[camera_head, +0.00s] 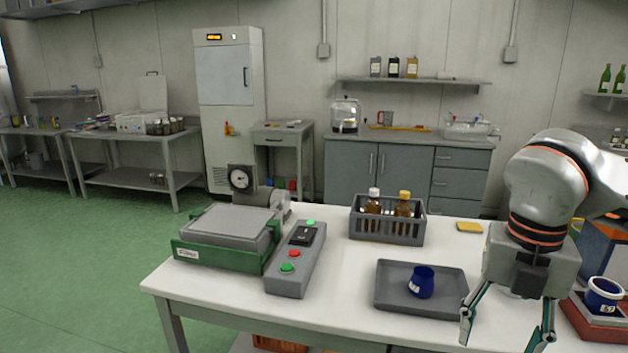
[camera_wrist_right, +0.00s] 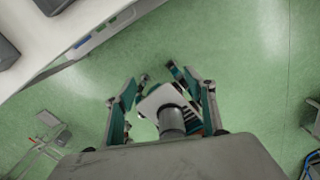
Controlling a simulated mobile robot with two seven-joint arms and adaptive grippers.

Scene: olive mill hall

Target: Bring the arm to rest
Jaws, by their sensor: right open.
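My right arm (camera_head: 545,185) comes in from the right in the head view, bent with its gripper pointing down. My right gripper (camera_head: 503,342) is open, with its teal fingers apart and nothing between them. In the right wrist view the gripper (camera_wrist_right: 160,88) is over the green floor, outside the white table top (camera_wrist_right: 45,40). My left gripper is not in view.
The table (camera_head: 345,270) holds a grey tray (camera_head: 390,305) with a blue cup (camera_head: 421,282), a bottle crate (camera_head: 385,236), a control box (camera_head: 297,262) and a green-based machine (camera_head: 225,235). A white-and-blue cup (camera_head: 603,296) stands on a red-based device at right.

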